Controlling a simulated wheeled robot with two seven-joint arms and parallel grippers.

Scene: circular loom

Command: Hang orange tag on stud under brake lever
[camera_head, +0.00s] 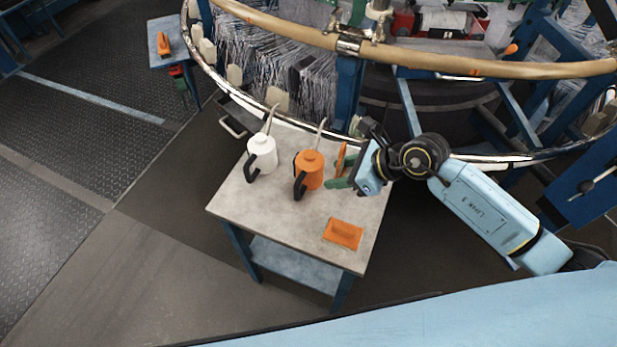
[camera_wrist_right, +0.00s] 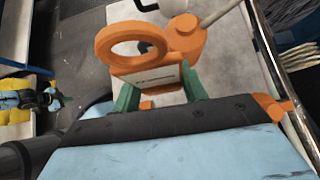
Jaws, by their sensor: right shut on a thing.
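My right gripper (camera_head: 340,184) has green fingers and is shut on the orange tag (camera_head: 341,157), above the table's right edge. In the right wrist view the tag (camera_wrist_right: 112,48) shows a big ring and a pale label, held between the green fingers (camera_wrist_right: 158,97). A lever with an orange grip (camera_head: 511,49) shows on the loom at the upper right; I cannot tell whether it is the brake lever. I cannot make out a stud.
The loom's chrome ring rail (camera_head: 480,160) curves behind my arm. A small side table (camera_head: 168,55) stands far left.

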